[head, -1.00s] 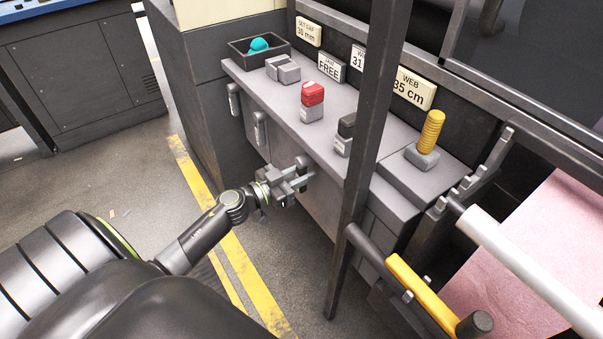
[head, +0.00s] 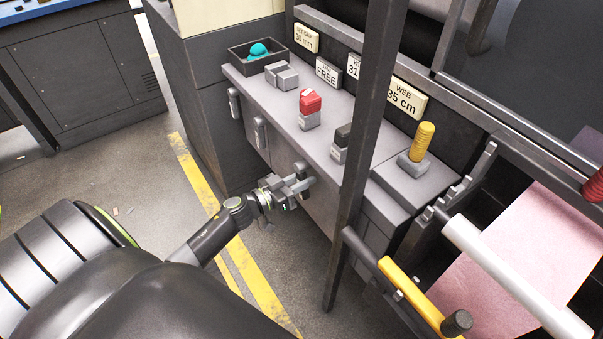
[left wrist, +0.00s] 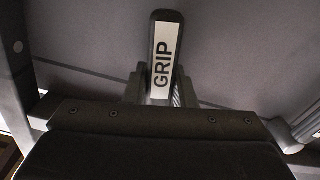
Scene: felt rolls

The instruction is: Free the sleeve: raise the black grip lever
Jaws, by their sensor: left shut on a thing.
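The black grip lever (left wrist: 165,45) shows in the left wrist view with a white label reading GRIP. It rises from between the jaws of my left gripper, whose dark body fills the bottom of that view. In the head view my left gripper (head: 303,186) is at the grey front panel of the machine, below the ledge, and is shut on this lever (head: 300,169). Only a small part of the lever shows there; the jaws hide the rest. I cannot tell which part the sleeve is. My right gripper is not in view.
A dark upright post (head: 361,150) stands just right of my left gripper. Two similar levers (head: 260,132) hang further left on the panel. The ledge carries red (head: 310,103), black (head: 341,140) and yellow (head: 420,141) controls. A sign (head: 328,73) reads FREE. A yellow-handled bar (head: 411,297) juts out lower right.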

